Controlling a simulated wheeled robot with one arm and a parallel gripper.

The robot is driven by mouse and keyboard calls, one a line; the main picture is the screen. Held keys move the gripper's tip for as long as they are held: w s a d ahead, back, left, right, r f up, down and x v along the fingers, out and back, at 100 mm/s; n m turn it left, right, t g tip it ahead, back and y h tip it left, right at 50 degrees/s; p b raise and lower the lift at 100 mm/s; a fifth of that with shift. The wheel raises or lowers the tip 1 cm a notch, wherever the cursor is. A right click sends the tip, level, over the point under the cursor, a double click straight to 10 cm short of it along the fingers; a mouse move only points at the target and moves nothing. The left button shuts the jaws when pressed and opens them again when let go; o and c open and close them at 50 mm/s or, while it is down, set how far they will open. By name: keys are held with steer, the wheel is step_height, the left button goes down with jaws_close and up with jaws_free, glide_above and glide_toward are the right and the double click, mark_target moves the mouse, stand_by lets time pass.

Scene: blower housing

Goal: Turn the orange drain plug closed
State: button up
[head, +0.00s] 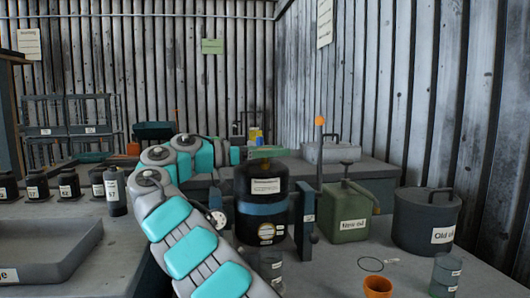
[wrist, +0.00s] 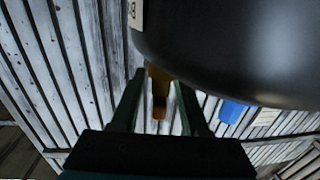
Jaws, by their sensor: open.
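The orange drain plug (wrist: 159,90) shows in the wrist view by the lower edge of a large dark rounded body (wrist: 225,45). My gripper (wrist: 162,85) is open, with one finger on each side of the plug. I cannot tell whether either finger touches it. In the head view, the black housing (head: 262,183) with a white label and a blue band stands upright on the bench. My teal and grey arm reaches to its top. My fingers and the plug cannot be made out clearly there.
A green can (head: 348,212), a dark lidded pot (head: 425,220) and an orange cup (head: 377,287) stand right of the housing. Small dark bottles (head: 68,184) and a grey tray (head: 45,245) are at left.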

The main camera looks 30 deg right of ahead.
mark_target(256, 167)
steer(key=shift+w+a+p, duration=0.2)
steer(key=shift+w+a, duration=0.05)
steer(key=shift+a, duration=1)
steer(key=shift+w+a+p, duration=0.15)
steer(key=shift+w+a, duration=0.05)
steer(key=shift+a, duration=1.05)
steer(key=shift+a+r, duration=0.25)
steer(key=shift+a, duration=0.35)
steer(key=shift+w+a+f, duration=0.15)
steer(key=shift+a+f, duration=0.05)
steer(key=shift+a, duration=0.45)
